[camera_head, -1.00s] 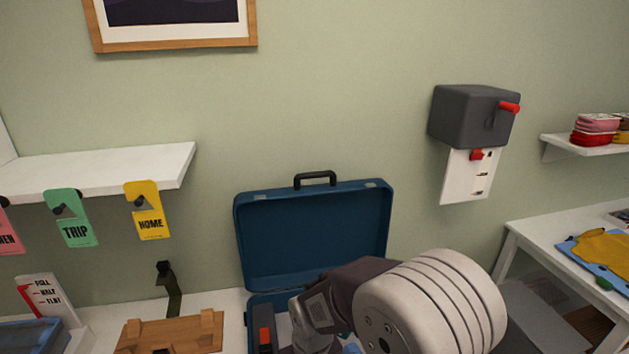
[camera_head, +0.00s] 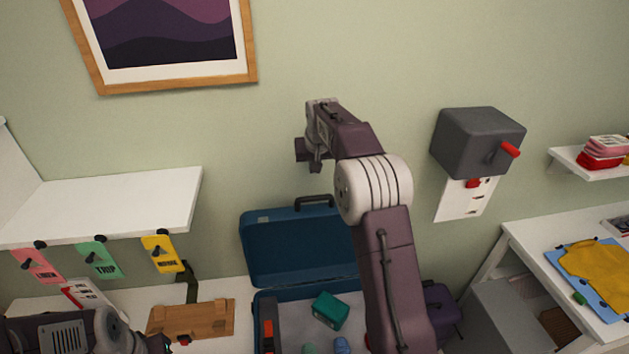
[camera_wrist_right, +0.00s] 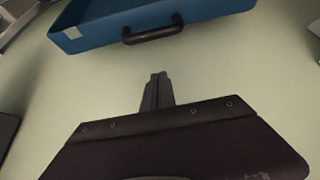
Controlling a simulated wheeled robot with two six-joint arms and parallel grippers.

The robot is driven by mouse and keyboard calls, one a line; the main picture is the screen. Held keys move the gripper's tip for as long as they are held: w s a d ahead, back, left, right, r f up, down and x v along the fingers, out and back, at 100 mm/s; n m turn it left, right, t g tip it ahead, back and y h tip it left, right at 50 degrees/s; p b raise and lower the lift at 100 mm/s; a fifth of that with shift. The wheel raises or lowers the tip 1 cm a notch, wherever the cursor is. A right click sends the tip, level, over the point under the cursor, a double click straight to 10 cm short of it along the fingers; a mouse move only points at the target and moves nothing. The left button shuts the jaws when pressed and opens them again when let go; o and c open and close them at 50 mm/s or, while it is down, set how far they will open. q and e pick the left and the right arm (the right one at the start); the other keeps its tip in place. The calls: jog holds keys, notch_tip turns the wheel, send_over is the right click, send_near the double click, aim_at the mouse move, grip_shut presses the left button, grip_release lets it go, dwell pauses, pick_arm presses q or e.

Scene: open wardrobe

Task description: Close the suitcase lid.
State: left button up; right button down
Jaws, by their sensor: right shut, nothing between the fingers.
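The blue suitcase lid (camera_head: 290,248) stands open, upright against the wall, with its black handle (camera_head: 314,202) on top. The suitcase base (camera_head: 259,310) lies on the white surface, with a teal box (camera_head: 331,310) and small blue items inside. My right arm hides the lid's right side and part of the base. My right gripper (camera_head: 308,160) is raised above the lid, shut and empty. In the right wrist view its closed fingers (camera_wrist_right: 156,90) point toward the lid handle (camera_wrist_right: 152,32), apart from it. My left arm is at the bottom left; its gripper (camera_head: 155,345) is partly cut off.
A wooden board (camera_head: 190,319) lies left of the suitcase. A white shelf (camera_head: 110,205) with hanging tags is above left. A grey wall box with a red lever (camera_head: 478,143) and a table with a yellow garment (camera_head: 595,268) are at the right.

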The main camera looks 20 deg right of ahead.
jog(key=p, duration=0.4)
send_over(314, 205)
jog(key=w+d, duration=0.1)
jog(key=w, duration=0.3)
notch_tip(314, 205, down, 9)
jog(key=shift+d+r, duration=0.1)
jog(key=shift+d, duration=0.05)
jog(key=s, duration=0.1)
jog(key=s+a+p, duration=0.1)
jog(key=s, duration=0.1)
jog(key=shift+f, duration=0.2)
jog(key=shift+s+f+p, duration=0.15)
jog(key=shift+s+p, duration=0.15)
jog(key=shift+s, duration=0.25)
jog(key=shift+w+a+f, duration=0.1)
